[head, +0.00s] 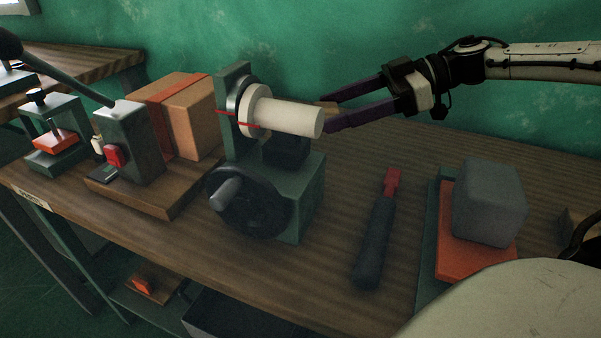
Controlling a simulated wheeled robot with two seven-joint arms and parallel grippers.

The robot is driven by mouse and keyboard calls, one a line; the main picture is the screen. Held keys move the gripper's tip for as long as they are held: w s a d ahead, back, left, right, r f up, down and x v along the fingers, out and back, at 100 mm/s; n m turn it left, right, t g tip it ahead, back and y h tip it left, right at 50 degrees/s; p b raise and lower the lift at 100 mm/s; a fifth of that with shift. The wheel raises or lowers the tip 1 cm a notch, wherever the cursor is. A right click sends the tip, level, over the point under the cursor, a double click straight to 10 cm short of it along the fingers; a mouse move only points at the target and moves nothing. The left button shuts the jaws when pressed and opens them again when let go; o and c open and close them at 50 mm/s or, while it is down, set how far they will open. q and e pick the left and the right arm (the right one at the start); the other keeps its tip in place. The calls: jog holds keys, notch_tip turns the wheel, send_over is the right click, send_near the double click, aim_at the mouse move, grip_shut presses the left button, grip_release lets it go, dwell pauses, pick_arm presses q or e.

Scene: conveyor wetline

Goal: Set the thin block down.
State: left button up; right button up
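My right gripper (330,113) reaches in from the right, behind the free end of a white cylinder. Its two dark purple fingers stand apart. A small tan piece, which looks like the thin block (329,107), shows between the fingertips, and they appear to be closed on it. Most of it is hidden by the cylinder and the lower finger, so its full shape and any contact below cannot be seen. My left gripper is not in view.
The white cylinder (290,117) juts from a green machine (307,190) with a black handwheel (247,203). A dark tool with a red tip (376,235) lies on the wooden bench (335,245). A grey block (488,203) sits on an orange plate (470,262). Bare bench lies between machine and tool.

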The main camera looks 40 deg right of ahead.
jog(key=b, duration=0.2)
send_over(331, 170)
notch_tip(331, 170, down, 6)
jog(key=shift+d, duration=0.1)
notch_tip(331, 170, down, 5)
jog(key=shift+f+b, duration=0.2)
jog(key=shift+b, duration=0.85)
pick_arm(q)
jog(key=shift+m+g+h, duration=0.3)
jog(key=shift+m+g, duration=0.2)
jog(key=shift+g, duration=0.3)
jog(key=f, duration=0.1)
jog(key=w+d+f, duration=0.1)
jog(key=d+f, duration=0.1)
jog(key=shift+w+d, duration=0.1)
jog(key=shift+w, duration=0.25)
